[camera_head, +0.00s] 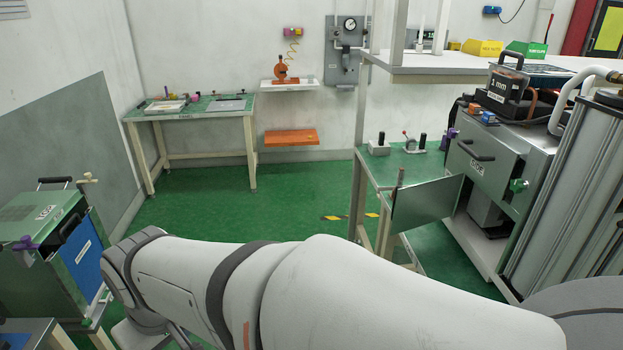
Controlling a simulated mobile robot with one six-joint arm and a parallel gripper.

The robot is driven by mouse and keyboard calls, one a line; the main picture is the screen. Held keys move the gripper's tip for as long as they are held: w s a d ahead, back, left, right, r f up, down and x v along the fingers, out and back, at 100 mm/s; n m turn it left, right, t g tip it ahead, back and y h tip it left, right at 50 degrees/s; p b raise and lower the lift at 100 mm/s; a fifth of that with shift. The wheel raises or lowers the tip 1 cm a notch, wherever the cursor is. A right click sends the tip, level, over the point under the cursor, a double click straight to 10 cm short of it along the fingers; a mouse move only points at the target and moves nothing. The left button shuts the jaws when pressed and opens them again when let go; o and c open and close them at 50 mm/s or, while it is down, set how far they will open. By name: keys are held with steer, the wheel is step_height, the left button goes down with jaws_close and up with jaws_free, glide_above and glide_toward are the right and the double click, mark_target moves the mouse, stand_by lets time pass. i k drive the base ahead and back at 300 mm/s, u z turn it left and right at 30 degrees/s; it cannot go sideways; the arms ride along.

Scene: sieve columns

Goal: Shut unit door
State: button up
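The grey unit (498,165) stands at the right, with a dark-handled upper front labelled LADE. Below that front is an opening with a grey box-like part (486,208) inside. A flat grey-green door panel (427,203) stands swung out to the left of this opening, so the unit is open. A slim upright handle-like rod (399,178) shows at the panel's left edge. My arm crosses the foreground and bends down at the lower left, well apart from the door. My gripper is not in view.
A green-topped table (385,170) with small fittings stands just behind the door. A green cabinet (62,245) with a blue panel is at the left. A workbench (200,110) stands by the back wall. The green floor (240,205) between them is clear.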

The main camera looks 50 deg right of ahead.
mark_target(415, 205)
steer(key=z, duration=1)
steer(key=i, duration=1.9)
steer(key=z, duration=2.75)
